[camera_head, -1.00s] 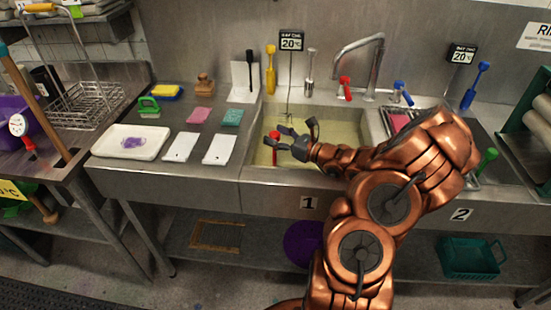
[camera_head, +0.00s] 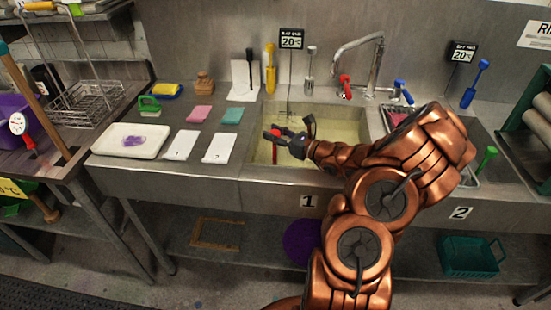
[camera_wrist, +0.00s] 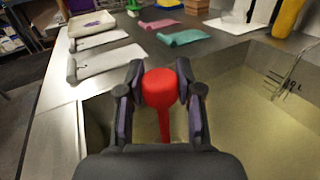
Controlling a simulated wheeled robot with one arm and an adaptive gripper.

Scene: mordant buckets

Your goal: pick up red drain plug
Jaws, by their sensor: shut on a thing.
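The red drain plug (camera_wrist: 159,90) is between the two fingers of my gripper (camera_wrist: 158,84) in the wrist view. It has a thick rounded top and a thin stem pointing down. My gripper is shut on the thick part and holds it over the left sink basin (camera_head: 345,130), which has yellowish liquid in it. In the head view the gripper (camera_head: 275,134) is at the basin's left side, with the plug's red stem (camera_head: 275,155) below the fingers. Whether the stem's lower end touches the liquid is hard to tell.
Left of the basin, the steel counter holds white cards (camera_head: 220,148), a teal cloth (camera_head: 232,116), a pink cloth (camera_head: 199,114) and a white tray (camera_head: 130,141). A tap (camera_head: 375,65) with a red handle stands behind the basin. A thermometer wire hangs into the basin's back left.

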